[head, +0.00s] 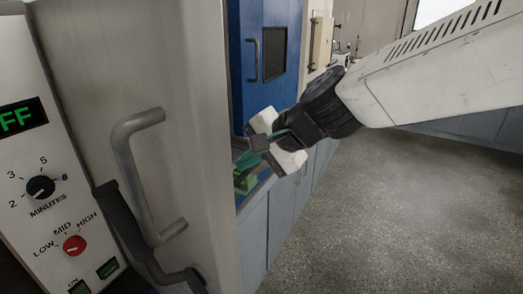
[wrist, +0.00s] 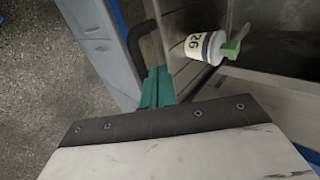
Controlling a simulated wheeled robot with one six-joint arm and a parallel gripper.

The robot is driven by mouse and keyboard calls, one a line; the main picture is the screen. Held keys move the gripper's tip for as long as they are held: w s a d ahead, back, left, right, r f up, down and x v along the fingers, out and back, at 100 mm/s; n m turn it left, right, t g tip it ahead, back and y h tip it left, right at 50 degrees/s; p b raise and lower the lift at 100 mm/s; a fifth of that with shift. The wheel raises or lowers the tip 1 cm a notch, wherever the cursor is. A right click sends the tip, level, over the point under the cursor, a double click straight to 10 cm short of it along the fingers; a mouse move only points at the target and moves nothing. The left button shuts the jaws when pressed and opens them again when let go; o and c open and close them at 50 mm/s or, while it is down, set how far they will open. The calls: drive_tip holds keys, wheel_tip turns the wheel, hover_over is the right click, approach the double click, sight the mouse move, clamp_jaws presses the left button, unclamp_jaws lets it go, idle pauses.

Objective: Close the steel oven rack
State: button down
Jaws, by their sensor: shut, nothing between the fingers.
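My gripper (head: 247,161) is at the centre of the head view, its teal fingers pointing down and left beside the edge of a tall grey steel cabinet (head: 195,110). The fingers are together and empty. In the wrist view the teal fingers (wrist: 156,88) lie just below a dark bar handle (wrist: 142,42); I cannot tell whether they touch it. A grey handle (head: 130,170) is on the cabinet face nearest the head camera. I cannot make out the steel oven rack for certain in either view.
A control panel (head: 35,160) with dials is at the left. A blue cabinet (head: 265,60) and low blue-grey cupboards (head: 285,215) lie behind. Speckled floor (head: 390,210) at the right is clear.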

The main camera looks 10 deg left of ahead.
drive_tip(key=shift+w+a+f, duration=0.15)
drive_tip(key=shift+a+f, duration=0.25)
drive_tip(key=shift+a, duration=0.1)
